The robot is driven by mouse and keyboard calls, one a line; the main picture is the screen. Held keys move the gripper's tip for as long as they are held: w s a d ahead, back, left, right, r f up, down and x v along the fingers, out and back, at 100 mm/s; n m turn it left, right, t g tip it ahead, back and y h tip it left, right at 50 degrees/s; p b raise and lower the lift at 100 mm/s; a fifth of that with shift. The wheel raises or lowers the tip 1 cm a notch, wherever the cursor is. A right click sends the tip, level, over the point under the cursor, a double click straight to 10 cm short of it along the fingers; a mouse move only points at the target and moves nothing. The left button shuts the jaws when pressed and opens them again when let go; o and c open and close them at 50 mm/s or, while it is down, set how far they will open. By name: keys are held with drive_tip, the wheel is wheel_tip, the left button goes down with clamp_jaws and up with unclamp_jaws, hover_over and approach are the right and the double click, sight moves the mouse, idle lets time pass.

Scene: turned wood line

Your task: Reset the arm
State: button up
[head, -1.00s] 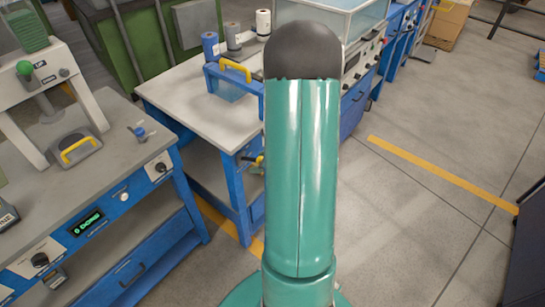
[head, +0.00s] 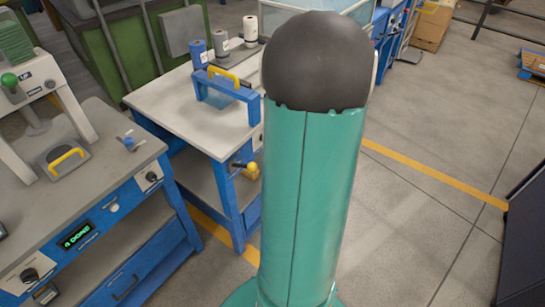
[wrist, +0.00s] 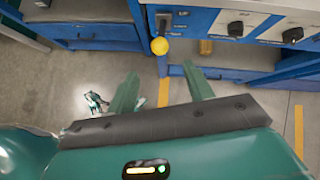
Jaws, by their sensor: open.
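My gripper (wrist: 162,95) shows in the wrist view, with its two green fingers spread apart and nothing between them. Beyond the fingers are the concrete floor and the blue workbench fronts. In the head view my own teal arm with its dark rounded joint stands upright in the middle, and the gripper is hidden there.
A workbench (head: 75,200) with a lit display and a press stands at the left. A blue-legged table (head: 190,122) holds a blue frame with a yellow handle (head: 223,78). A yellow-knobbed lever (wrist: 159,46) projects near the fingers. Open floor (head: 420,215) lies at the right.

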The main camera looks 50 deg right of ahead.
drive_tip(key=shift+w+a, duration=0.1)
drive_tip(key=w+a+r+n+g+y, duration=0.25)
drive_tip(key=a+r+n, duration=0.35)
drive_tip(key=a, duration=0.4)
drive_tip(key=w+a+r+n+g+y, duration=0.1)
drive_tip(key=w+a+r+n, duration=0.25)
drive_tip(key=a+n, duration=0.55)
drive_tip(key=s+a+r+n+h, duration=0.2)
drive_tip(key=s+a+r+n, duration=0.2)
drive_tip(key=a+n, duration=0.3)
drive_tip(key=s+a+r+n+h, duration=0.2)
drive_tip(key=s+a+r+n, duration=0.2)
drive_tip(key=n, duration=0.6)
drive_tip(key=a+r, duration=0.1)
drive_tip(key=a, duration=0.1)
drive_tip(key=shift+a+r+h, duration=0.35)
drive_tip(key=shift+a, duration=0.05)
